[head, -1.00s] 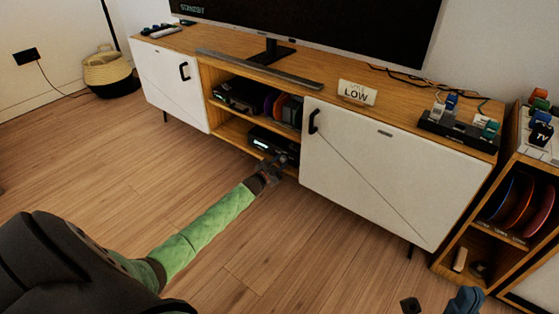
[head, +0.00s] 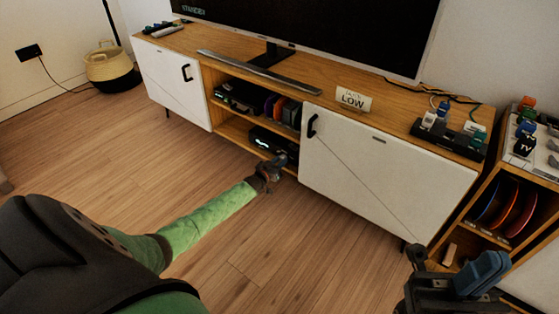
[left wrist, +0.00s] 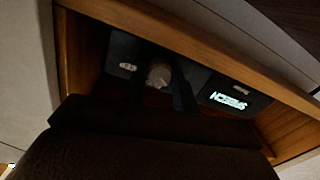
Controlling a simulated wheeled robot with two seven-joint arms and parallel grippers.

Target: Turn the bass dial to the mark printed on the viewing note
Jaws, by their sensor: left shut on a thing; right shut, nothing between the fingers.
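The black audio unit (head: 262,138) with a lit display sits on the lower open shelf. The dial's marks are hidden or too dark to read. My right gripper (head: 487,270) is shut and empty at bottom right.
White cabinet doors (head: 380,172) flank the open shelves (head: 228,125). A television (head: 320,30) and soundbar (head: 260,72) stand on top. A black tray with small coloured blocks (head: 448,138) is at right, beside a side shelf with discs (head: 505,205). The wooden floor in front is clear.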

